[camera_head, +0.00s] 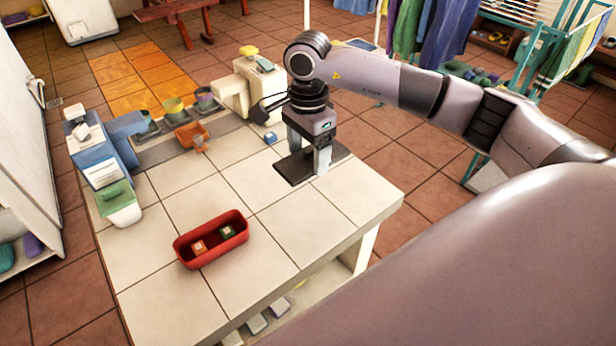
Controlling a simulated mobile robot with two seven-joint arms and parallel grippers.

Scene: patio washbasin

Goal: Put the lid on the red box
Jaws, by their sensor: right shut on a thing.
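The red box (177,250) is a long open tray with rounded ends, near the front of the tiled counter. Two small blocks lie in it, an orange one (199,247) and a green one (227,231). A dark flat rectangular slab (338,152), which looks like the lid, is at the counter's right side, behind and right of the box. My right gripper (308,162) points down over the slab, with its fingers at the two long edges, shut on it. I cannot tell whether the slab touches the counter. My left gripper is not in view.
An orange container (191,136), several pots (173,107) and a cream machine (236,95) line the back. A blue-and-white dispenser (101,174) and a green-topped container (119,205) stand at the left edge. The tiles (245,190) between box and slab are clear.

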